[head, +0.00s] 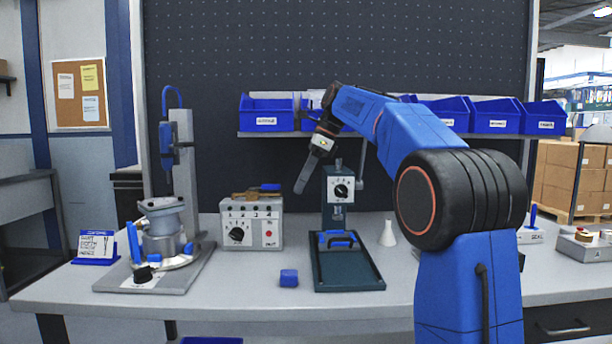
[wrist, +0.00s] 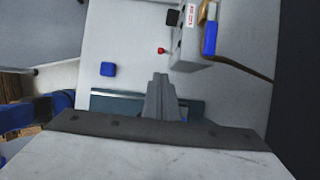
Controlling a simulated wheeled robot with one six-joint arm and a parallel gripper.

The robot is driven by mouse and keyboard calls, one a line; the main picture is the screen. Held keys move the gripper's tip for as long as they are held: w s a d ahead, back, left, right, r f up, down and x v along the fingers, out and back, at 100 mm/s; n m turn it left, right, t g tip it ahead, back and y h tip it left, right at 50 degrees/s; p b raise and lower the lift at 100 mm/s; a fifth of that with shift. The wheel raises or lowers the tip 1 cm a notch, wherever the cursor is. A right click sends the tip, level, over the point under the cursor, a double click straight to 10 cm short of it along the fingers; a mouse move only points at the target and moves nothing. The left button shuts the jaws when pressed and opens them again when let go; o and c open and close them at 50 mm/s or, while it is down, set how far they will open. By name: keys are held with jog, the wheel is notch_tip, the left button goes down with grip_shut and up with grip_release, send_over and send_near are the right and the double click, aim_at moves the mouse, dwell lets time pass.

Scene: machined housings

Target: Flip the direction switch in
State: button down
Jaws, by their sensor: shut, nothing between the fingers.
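A grey control box (head: 232,212) stands on the bench left of centre, with a black knob (head: 237,234) and a small red-tipped switch (head: 268,233) on its front. Small lettering beside the switch seems to read IN above and OUT below. In the wrist view, the red switch tip (wrist: 161,50) sticks out from the box (wrist: 190,50); which way it is thrown I cannot tell. My gripper (head: 300,188) is shut and empty, above and to the right of the box. In the wrist view its closed fingertips (wrist: 160,78) are apart from the switch.
A dark green press fixture (head: 348,270) with a dial stands right of the box. A blue block (head: 289,278) lies in front. A housing (head: 162,232) sits in a stand at left. A white cone (head: 388,234) stands right of the fixture. Blue bins (head: 266,113) line the shelf behind.

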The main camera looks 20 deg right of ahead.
jog(key=shift+v, duration=1.45)
jog(key=s+a+f+n+t+h, duration=0.1)
jog(key=s+f+n+h, duration=0.1)
jog(key=s+f+n, duration=0.7)
jog(key=s+a+f+n+t+h, duration=0.15)
jog(key=s+f, duration=0.35)
jog(key=s, duration=0.9)
jog(key=s+d+f+n+h, duration=0.1)
jog(key=s+d+f+n, duration=0.1)
jog(key=s+f+n, duration=0.9)
jog(key=s+f, duration=0.7)
jog(key=f, duration=0.3)
jog(key=shift+t, duration=0.35)
jog(key=shift+r+h, duration=0.1)
jog(key=shift+h, duration=0.15)
